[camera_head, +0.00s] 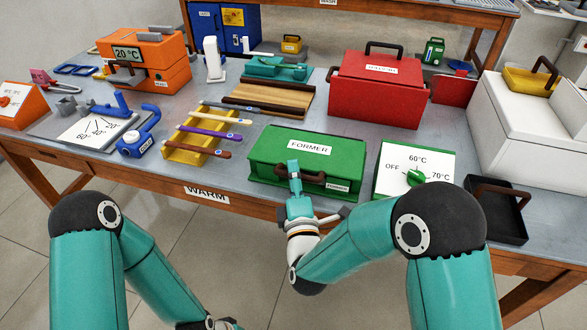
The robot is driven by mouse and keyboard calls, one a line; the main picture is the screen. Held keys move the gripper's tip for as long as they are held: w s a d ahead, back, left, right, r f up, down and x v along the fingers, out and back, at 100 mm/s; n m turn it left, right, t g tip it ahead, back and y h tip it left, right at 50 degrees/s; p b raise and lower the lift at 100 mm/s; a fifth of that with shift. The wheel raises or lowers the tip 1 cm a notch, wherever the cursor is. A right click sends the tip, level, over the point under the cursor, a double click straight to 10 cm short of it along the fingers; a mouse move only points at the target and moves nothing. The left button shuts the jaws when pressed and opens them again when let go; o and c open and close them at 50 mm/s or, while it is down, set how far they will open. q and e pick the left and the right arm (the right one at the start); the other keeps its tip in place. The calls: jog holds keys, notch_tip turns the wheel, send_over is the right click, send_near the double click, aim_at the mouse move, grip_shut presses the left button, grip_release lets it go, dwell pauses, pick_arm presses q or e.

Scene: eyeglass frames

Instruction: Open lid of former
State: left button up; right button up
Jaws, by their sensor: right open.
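The former is a green box (270,160) with a white FORMER label on its lid, at the front edge of the table. The lid lies flat and closed. A dark brown handle (313,178) runs along its front side. My right gripper (293,168) is at this handle, near its left part, with its fingers pointing up and away over it. It is open; whether it touches the handle is unclear. My left arm reaches down to the bottom edge, and its fingers are out of view.
A temperature dial panel (392,164) with a green knob stands right of the former. A red box (378,95) is behind it. A yellow rack (190,150) with several rods is to the left. A black tray (501,222) lies at the right front.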

grip_shut()
